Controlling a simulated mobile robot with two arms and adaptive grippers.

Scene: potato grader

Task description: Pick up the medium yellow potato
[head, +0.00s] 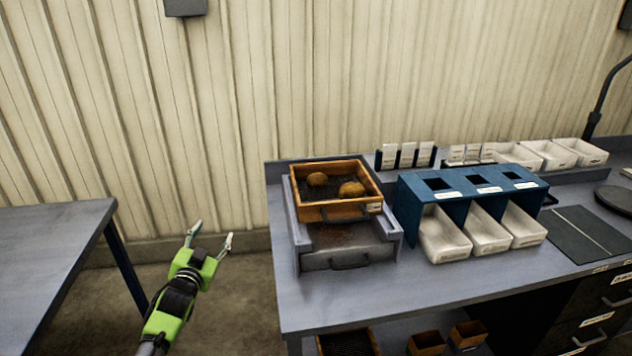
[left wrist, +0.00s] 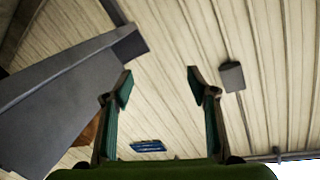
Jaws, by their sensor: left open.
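Two brownish-yellow potatoes lie in a wooden sieve tray on the workbench in the head view. The smaller potato (head: 317,180) is at the back left of the tray, and the larger potato (head: 351,190) is nearer the right side. I cannot tell for sure which is the medium one. The wooden tray (head: 322,212) sits on top of a grey stand (head: 348,258). My left gripper (head: 213,238) is open and empty, left of the bench and apart from the tray. Its open fingers also show in the left wrist view (left wrist: 160,85), with no potato visible between them. My right gripper is not in view.
A blue sorter (head: 470,190) with white bins (head: 446,236) stands right of the tray. A grey table (head: 60,235) is at the left. Floor shows between table and workbench (head: 330,318). Wooden boxes (head: 428,342) sit below the bench.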

